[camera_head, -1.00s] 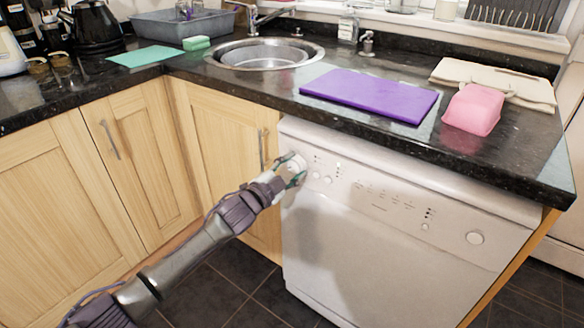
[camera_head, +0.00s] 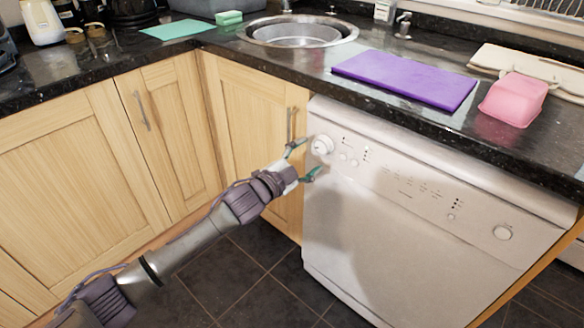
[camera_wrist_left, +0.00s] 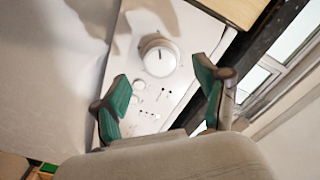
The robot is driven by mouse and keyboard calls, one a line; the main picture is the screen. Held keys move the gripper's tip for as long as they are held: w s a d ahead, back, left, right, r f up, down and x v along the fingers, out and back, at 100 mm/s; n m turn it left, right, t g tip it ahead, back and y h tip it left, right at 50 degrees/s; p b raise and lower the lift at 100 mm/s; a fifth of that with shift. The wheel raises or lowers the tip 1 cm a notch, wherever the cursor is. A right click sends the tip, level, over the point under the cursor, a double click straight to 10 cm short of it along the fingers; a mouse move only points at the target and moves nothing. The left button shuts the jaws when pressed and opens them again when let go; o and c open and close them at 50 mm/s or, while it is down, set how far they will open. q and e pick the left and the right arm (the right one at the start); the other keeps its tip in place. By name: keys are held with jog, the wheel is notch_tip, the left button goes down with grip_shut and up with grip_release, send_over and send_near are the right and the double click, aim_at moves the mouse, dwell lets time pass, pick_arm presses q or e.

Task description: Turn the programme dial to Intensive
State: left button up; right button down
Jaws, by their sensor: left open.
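The white dishwasher (camera_head: 400,235) stands under the granite worktop. Its round white programme dial (camera_head: 322,145) is at the left end of the control panel. In the left wrist view the dial (camera_wrist_left: 159,57) shows a dark pointer mark, and its lettering is too small to read. My left gripper (camera_head: 304,160) is open, with its green fingertips apart, just left of and slightly below the dial. In the left wrist view my left gripper (camera_wrist_left: 163,95) has its fingers spread, with the dial beyond and between them, apart from both. My right gripper is not in view.
A cupboard handle (camera_head: 290,125) is close left.

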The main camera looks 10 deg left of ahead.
pick_arm(q)
jog(key=v, duration=0.7)
jog(key=shift+a, duration=0.1)
